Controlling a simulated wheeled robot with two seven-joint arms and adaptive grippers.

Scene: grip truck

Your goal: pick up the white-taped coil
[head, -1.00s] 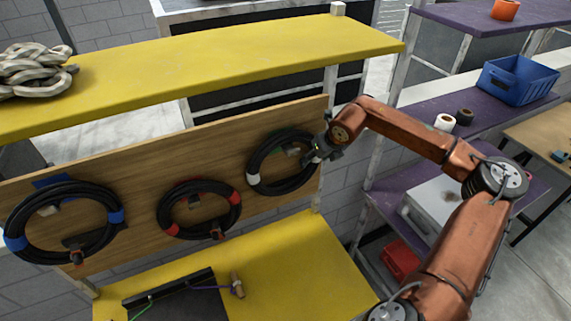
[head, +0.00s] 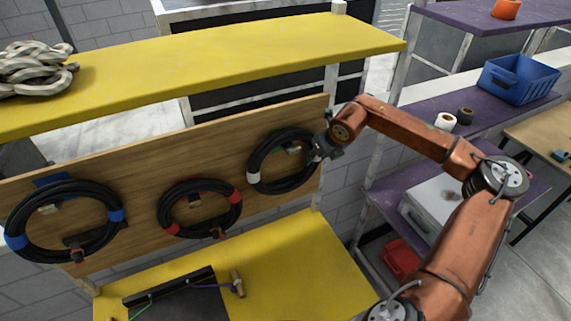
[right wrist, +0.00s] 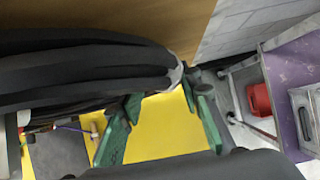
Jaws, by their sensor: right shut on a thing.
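The white-taped coil (head: 284,187) is a black cable ring with a white tape band on its lower left. It hangs at the right end of a wooden board (head: 110,165). My right gripper (head: 318,151) is shut on the coil's right side; its fingertips are partly hidden in the head view. In the right wrist view, the black strands of the coil (right wrist: 80,75) and a white tape band (right wrist: 176,76) show by the green fingers (right wrist: 160,122). My left gripper is not in view.
A red-taped coil (head: 172,222) and a blue-taped coil (head: 42,256) hang to the left on the same board. A yellow shelf (head: 220,55) runs above, with a chain (head: 35,70). A yellow shelf (head: 300,265) lies below. Purple shelves (head: 490,118) stand at the right.

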